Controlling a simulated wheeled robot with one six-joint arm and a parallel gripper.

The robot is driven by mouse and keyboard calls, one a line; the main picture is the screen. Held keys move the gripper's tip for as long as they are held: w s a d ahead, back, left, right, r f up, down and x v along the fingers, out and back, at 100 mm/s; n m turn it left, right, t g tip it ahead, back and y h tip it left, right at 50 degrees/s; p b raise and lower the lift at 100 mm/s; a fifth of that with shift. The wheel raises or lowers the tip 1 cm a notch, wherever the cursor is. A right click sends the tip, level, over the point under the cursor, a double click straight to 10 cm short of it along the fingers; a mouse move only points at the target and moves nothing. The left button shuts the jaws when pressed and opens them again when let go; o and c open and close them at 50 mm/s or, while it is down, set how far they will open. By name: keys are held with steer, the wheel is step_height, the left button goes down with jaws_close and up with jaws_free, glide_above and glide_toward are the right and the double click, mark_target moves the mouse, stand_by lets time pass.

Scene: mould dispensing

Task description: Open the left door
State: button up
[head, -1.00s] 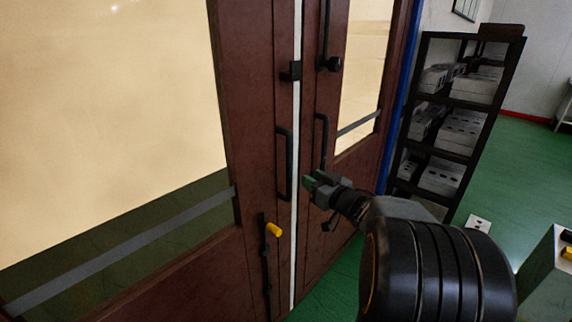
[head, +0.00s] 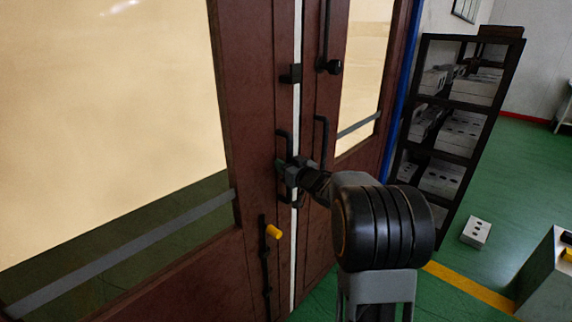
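The left door (head: 221,120) is a dark brown framed door with a large pale glass pane, and it looks shut against the right door (head: 310,120). A black bolt with a yellow knob (head: 273,232) sits lower on the left door. A black latch piece (head: 290,73) sits above the handle.
The right door has its own black handle (head: 321,135) and a black knob bolt (head: 334,66) above. A black shelf rack (head: 453,105) with grey blocks stands at the right. A grey block (head: 476,232) lies on the green floor. A grey box (head: 550,285) stands at lower right.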

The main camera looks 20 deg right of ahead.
steer(key=shift+c, duration=0.3)
jaws_close()
steer(key=shift+d, duration=0.1)
